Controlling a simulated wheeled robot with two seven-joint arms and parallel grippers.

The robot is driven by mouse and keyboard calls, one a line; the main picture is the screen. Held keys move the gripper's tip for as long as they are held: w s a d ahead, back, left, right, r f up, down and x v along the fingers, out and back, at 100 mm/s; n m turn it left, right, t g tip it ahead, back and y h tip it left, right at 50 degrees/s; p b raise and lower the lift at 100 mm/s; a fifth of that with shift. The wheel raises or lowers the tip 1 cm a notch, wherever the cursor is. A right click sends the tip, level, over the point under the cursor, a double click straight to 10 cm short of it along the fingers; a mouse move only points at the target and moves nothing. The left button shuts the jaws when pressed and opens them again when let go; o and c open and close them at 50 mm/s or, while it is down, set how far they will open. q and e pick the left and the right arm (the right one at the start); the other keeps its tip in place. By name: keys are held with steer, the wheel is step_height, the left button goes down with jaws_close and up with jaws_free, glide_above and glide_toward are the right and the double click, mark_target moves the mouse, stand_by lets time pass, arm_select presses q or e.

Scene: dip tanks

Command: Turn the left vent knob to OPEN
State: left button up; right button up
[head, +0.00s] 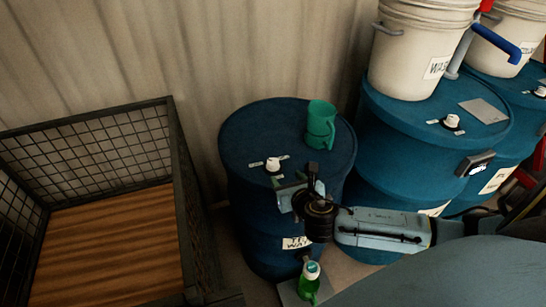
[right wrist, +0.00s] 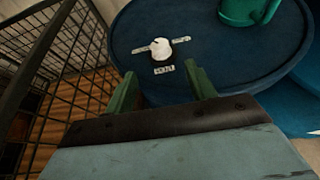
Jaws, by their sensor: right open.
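The left vent knob (head: 273,164) is a small white knob on top of the leftmost blue drum (head: 240,130). Pale label strips lie beside it on the lid, too small to read in the head view. In the right wrist view the knob (right wrist: 160,47) stands on the lid beyond the fingertips, with label strips on both sides and one below. My right gripper (head: 302,188) is at the near edge of this drum, apart from the knob. Its two green fingers (right wrist: 163,85) are spread and empty. My left gripper is not in view.
A green mug (head: 320,125) stands on the same lid, right of the knob. More blue drums (head: 400,120) with white buckets (head: 415,50) stand to the right. A mesh-sided crate (head: 175,150) is at the left. A green bottle (head: 309,280) is in front of the drum.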

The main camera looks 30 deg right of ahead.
mark_target(273, 162)
steer(key=b+x, duration=0.2)
steer(key=x, duration=1.1)
steer(key=shift+w, duration=0.2)
steer(key=c, duration=1)
steer(key=shift+o, duration=0.2)
